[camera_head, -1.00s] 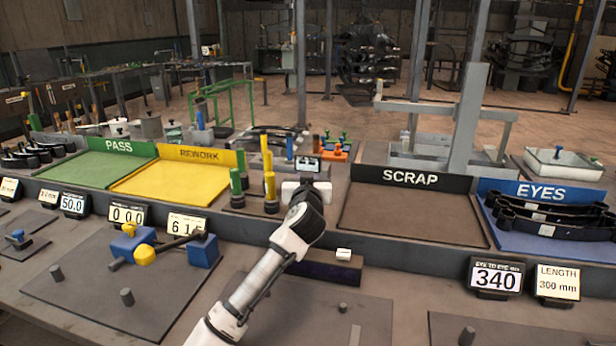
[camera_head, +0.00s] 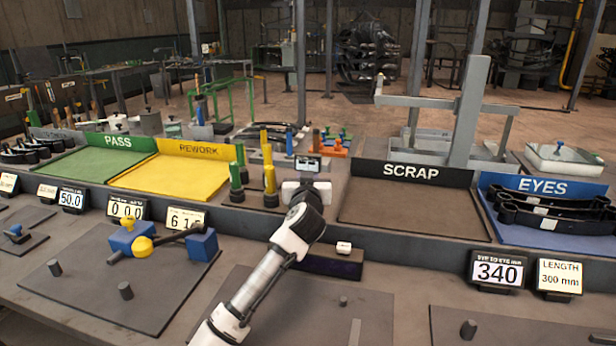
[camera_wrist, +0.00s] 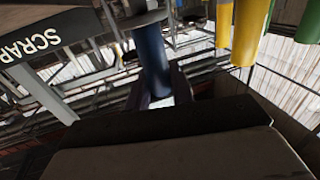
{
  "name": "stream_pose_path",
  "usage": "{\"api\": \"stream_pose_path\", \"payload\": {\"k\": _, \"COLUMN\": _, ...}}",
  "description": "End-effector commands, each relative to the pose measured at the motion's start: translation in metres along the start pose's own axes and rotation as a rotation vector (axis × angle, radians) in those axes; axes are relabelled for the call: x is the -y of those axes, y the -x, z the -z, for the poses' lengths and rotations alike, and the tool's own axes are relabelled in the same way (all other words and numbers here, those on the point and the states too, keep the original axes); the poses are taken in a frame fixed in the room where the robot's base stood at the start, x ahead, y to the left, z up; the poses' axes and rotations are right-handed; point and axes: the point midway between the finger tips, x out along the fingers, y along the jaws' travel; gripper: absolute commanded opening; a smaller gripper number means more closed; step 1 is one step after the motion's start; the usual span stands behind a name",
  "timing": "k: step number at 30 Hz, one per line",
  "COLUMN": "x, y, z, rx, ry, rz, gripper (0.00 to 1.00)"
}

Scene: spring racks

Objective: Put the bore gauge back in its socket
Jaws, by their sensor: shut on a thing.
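My gripper (camera_head: 306,180) is at the back of the bench, between the yellow tray and the scrap tray. In the wrist view my gripper (camera_wrist: 158,92) has its fingers on either side of a dark blue cylinder, which I take to be the bore gauge's handle (camera_wrist: 153,58). A grey disc-like part sits at the handle's upper end in that view. In the head view a small dark head with a pale display (camera_head: 307,164) shows just above my gripper and looks like part of the bore gauge. My wrist hides the rest. I cannot make out the socket.
Yellow (camera_head: 270,185) and green (camera_head: 236,183) upright cylinders stand close left of my gripper; they also show in the wrist view. The scrap tray (camera_head: 415,215) lies empty to the right. A dark block (camera_head: 332,263) with a white label is in front.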

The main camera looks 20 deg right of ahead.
Motion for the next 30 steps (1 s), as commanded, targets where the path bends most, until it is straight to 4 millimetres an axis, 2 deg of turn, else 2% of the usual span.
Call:
{"api": "stream_pose_path", "payload": {"k": 11, "x": 0.0001, "y": -0.0001, "z": -0.0033, "rx": 0.001, "ry": 0.000, "rz": 0.000, "gripper": 0.02}}
{"api": "stream_pose_path", "payload": {"k": 12, "x": 0.0001, "y": -0.0001, "z": -0.0034, "rx": 0.001, "ry": 0.000, "rz": 0.000, "gripper": 0.27}}
{"api": "stream_pose_path", "payload": {"k": 15, "x": 0.0002, "y": -0.0001, "z": -0.0036, "rx": 0.002, "ry": 0.000, "rz": 0.000, "gripper": 0.40}}
{"api": "stream_pose_path", "payload": {"k": 17, "x": 0.0002, "y": -0.0001, "z": -0.0037, "rx": 0.002, "ry": 0.000, "rz": 0.001, "gripper": 0.48}}
{"api": "stream_pose_path", "payload": {"k": 23, "x": 0.0003, "y": -0.0002, "z": -0.0038, "rx": 0.002, "ry": 0.000, "rz": 0.001, "gripper": 0.48}}
{"api": "stream_pose_path", "payload": {"k": 30, "x": 0.0002, "y": -0.0002, "z": -0.0044, "rx": 0.003, "ry": 0.000, "rz": 0.001, "gripper": 0.80}}
